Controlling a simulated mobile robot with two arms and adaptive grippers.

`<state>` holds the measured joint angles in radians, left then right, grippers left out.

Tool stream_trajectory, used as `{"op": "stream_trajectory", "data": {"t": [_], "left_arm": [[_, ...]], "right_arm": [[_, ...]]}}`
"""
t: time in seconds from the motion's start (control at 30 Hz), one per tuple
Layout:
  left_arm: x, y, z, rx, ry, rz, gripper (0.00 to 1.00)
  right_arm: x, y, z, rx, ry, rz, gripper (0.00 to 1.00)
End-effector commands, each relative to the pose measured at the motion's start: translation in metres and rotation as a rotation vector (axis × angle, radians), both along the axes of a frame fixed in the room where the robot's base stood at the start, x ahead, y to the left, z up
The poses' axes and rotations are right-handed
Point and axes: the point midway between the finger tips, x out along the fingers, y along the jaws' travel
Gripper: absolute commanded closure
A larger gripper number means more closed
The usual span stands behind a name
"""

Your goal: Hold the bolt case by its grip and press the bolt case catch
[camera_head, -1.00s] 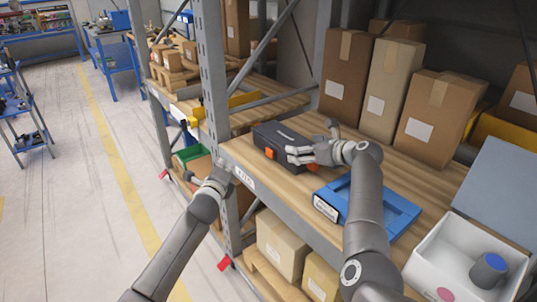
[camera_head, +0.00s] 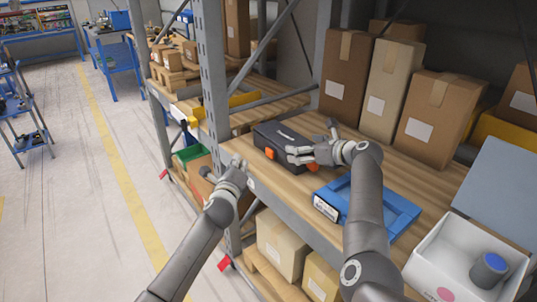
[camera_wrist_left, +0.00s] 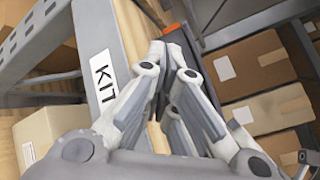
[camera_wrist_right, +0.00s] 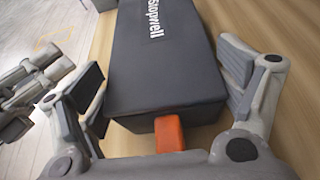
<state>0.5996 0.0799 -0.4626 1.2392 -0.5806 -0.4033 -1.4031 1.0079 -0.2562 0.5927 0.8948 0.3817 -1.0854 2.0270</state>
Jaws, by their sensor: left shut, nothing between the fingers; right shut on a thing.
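The bolt case (camera_head: 283,137) is a dark grey box with white lettering, lying on the wooden shelf. In the head view an orange part (camera_head: 270,153) shows on its front side, and another orange part (camera_head: 313,167) sits by my right gripper. The right wrist view shows the case (camera_wrist_right: 165,60) between the fingers of my right gripper (camera_wrist_right: 160,88), with an orange part (camera_wrist_right: 169,133) at its near end. My right gripper (camera_head: 296,155) is shut on the case. My left gripper (camera_head: 237,166) is shut and empty, in front of the shelf edge, apart from the case.
A blue tray-like frame (camera_head: 325,208) lies right of the case. A white open box (camera_head: 425,262) holding a dark cylinder (camera_head: 488,268) stands at lower right. Tall cartons (camera_head: 382,90) line the back. A grey rack upright (camera_head: 211,75) stands left of the case.

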Motion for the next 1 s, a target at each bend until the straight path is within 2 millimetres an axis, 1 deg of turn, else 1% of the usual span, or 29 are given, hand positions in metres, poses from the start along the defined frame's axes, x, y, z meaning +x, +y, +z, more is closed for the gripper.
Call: {"op": "stream_trajectory", "data": {"t": [0.03, 0.23, 0.5, 0.7, 1.0], "left_arm": [[0.005, -0.009, 0.001, -0.002, -0.001, -0.003, 1.00], [0.022, -0.030, 0.001, -0.003, 0.001, -0.002, 1.00], [0.036, -0.045, 0.001, -0.002, -0.001, -0.001, 1.00], [0.039, -0.049, 0.000, 0.000, 0.000, -0.001, 1.00], [0.039, -0.049, 0.000, 0.000, 0.000, -0.001, 1.00]], "right_arm": [[-0.001, 0.001, -0.001, 0.002, 0.004, 0.002, 0.49], [-0.001, 0.001, -0.001, 0.002, 0.004, 0.002, 0.49], [-0.001, 0.001, -0.001, 0.002, 0.004, 0.002, 0.49], [-0.001, 0.001, -0.001, 0.002, 0.004, 0.001, 0.49], [-0.001, 0.001, -0.001, 0.002, 0.004, 0.001, 0.49]]}}
